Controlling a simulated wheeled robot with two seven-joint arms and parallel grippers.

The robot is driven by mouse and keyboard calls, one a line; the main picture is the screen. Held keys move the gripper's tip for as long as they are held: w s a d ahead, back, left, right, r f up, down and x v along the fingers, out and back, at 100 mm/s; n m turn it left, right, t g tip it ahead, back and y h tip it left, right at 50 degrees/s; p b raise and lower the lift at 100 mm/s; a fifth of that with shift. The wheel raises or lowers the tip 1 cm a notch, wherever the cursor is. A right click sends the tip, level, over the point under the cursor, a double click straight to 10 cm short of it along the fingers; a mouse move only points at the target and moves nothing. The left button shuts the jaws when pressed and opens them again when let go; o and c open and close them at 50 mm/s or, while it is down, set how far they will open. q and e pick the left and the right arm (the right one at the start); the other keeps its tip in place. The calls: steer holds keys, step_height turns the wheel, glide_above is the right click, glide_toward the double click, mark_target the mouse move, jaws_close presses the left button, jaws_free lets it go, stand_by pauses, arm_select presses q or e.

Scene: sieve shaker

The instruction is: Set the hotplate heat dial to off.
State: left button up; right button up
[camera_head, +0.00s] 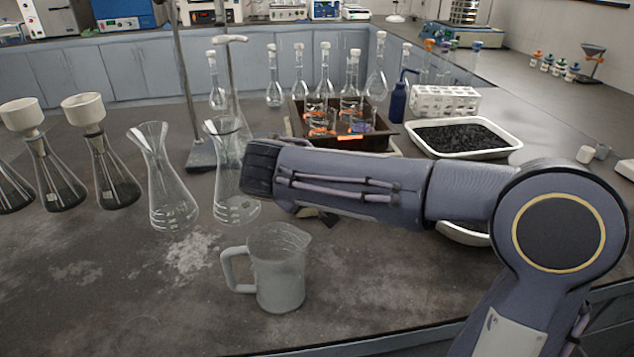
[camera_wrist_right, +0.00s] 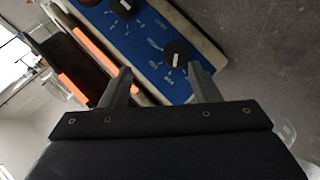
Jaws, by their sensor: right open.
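In the right wrist view, a blue control panel (camera_wrist_right: 150,62) with white markings belongs to a pale-edged device that looks like the hotplate. One black dial (camera_wrist_right: 178,54) sits just beyond my right gripper (camera_wrist_right: 160,69), whose fingers are apart with nothing between them. The gripper appears apart from the dial. A second black dial (camera_wrist_right: 125,7) is cut by the top edge. I cannot tell which dial sets heat, nor read its setting. In the head view my right arm hides the panel and most of the device. My left gripper is not in view.
In the head view, a beaker (camera_head: 280,268) stands in front of my right arm and a conical flask (camera_head: 231,200) beside its end. A brown tray (camera_head: 377,143) with glassware and a white tray of black granules (camera_head: 512,150) stand behind.

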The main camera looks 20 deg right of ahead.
arm_select(q)
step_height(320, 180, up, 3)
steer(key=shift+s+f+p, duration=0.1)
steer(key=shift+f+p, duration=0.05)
steer(key=shift+p, duration=1)
arm_select(e)
steer(key=s+a+r, duration=0.2)
steer(key=s+r, duration=0.3)
steer(key=s, duration=0.1)
steer(key=s+a+r, duration=0.3)
steer(key=s+r, duration=0.1)
steer(key=s, duration=0.2)
steer(key=shift+s+a+r, duration=0.25)
steer(key=shift+s+r, duration=0.1)
steer(key=shift+r, duration=0.05)
